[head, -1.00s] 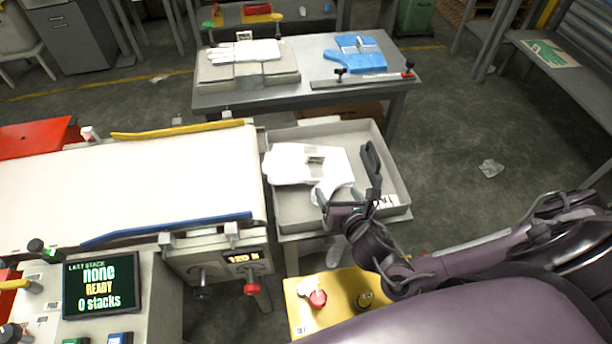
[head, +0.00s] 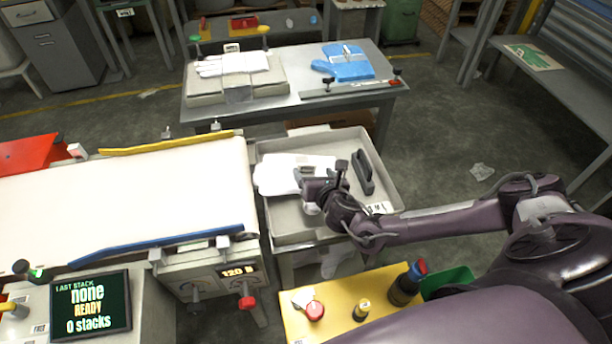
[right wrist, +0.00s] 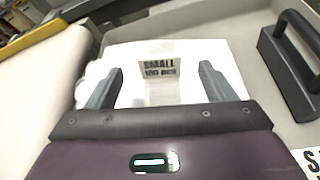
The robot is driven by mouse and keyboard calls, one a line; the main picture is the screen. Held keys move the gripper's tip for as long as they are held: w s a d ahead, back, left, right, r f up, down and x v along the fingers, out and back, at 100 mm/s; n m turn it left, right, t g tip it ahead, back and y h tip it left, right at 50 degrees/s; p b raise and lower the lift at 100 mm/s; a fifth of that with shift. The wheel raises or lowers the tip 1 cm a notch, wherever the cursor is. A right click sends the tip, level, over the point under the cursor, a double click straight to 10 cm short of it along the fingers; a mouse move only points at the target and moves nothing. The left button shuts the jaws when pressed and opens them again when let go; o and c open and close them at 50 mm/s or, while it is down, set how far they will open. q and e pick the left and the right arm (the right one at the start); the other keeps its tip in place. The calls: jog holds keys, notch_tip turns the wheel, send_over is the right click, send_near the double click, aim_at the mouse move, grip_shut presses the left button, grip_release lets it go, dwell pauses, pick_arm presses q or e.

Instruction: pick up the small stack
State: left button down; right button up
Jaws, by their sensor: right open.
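The small stack (head: 285,172) is a pile of white film gloves lying in the grey tray (head: 392,190) at the end of the conveyor. In the right wrist view the stack (right wrist: 190,62) carries a band with a label reading "SMALL" (right wrist: 159,68). My right gripper (head: 322,178) is over the right part of the stack and hides some of it in the head view. In the right wrist view its two fingers (right wrist: 160,88) are apart, on either side of the label, with nothing held. I cannot tell whether they touch the gloves. My left gripper is not in view.
A dark handled block (head: 364,172) lies in the tray, right of the stack. The white conveyor (head: 130,195) with a blue rail (head: 160,244) adjoins the tray's left side. A table (head: 300,110) behind holds a white glove stack (head: 240,66) and blue gloves (head: 348,64).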

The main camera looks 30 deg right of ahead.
aim_at(309, 165)
jog(key=x, duration=0.4)
jog(key=shift+r, duration=0.15)
jog(key=c, duration=1.4)
